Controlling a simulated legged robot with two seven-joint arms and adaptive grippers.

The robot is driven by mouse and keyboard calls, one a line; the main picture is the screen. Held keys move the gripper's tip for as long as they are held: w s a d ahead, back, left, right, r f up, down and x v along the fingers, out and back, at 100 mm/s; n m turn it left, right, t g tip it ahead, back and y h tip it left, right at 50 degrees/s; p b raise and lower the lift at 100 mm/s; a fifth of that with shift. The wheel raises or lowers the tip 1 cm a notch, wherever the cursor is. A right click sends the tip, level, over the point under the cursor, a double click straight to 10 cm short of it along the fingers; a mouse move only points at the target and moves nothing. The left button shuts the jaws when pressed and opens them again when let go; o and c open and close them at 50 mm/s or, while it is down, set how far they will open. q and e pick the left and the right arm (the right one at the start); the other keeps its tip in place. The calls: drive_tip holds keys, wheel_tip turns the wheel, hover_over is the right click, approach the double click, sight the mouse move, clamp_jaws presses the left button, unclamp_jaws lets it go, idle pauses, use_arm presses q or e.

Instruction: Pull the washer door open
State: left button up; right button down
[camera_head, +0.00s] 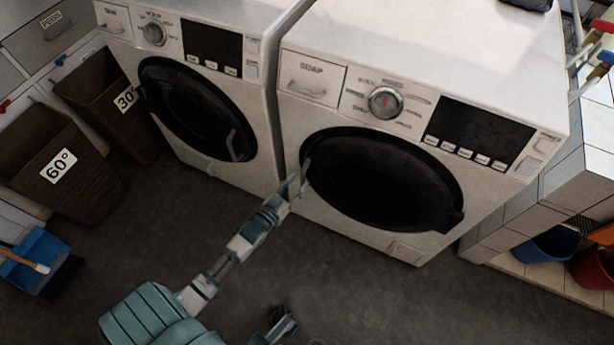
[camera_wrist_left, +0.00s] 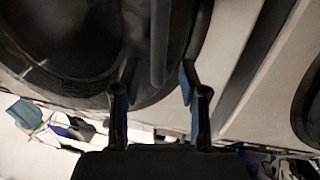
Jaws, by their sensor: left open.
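Two white front-loading washers stand side by side in the head view. The right washer (camera_head: 430,60) has a round dark door (camera_head: 385,180), which looks shut. A slim upright handle (camera_head: 305,172) is at the door's left edge. My left gripper (camera_head: 294,184) is open beside that handle. In the left wrist view the open fingers of my left gripper (camera_wrist_left: 159,75) stand on either side of the handle bar (camera_wrist_left: 160,40); contact cannot be told. The dark door (camera_wrist_left: 70,45) fills the left of that view. What may be my right gripper (camera_head: 283,322) shows low in the head view.
The left washer (camera_head: 205,95) has a closed-looking door and a handle (camera_head: 232,145) at its right. Brown bins (camera_head: 60,195) and a blue dustpan (camera_head: 35,250) stand at the left. A tiled shelf (camera_head: 540,215) with buckets is at the right. Grey floor before the washers is clear.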

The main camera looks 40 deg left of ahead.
sight(303, 180)
use_arm(q)
drive_tip(key=w, duration=0.3)
drive_tip(key=shift+w+a+f+b, duration=0.2)
drive_tip(key=shift+a+b, duration=0.05)
drive_tip(key=shift+b, duration=0.1)
drive_tip(key=shift+w+d+r, duration=0.15)
drive_tip(key=shift+d+r, duration=0.25)
drive_tip(key=shift+d, duration=0.2)
drive_tip(key=shift+a+f, duration=0.15)
drive_tip(key=shift+a, duration=0.15)
drive_tip(key=c, duration=0.8)
drive_tip(key=shift+a, duration=0.2)
clamp_jaws()
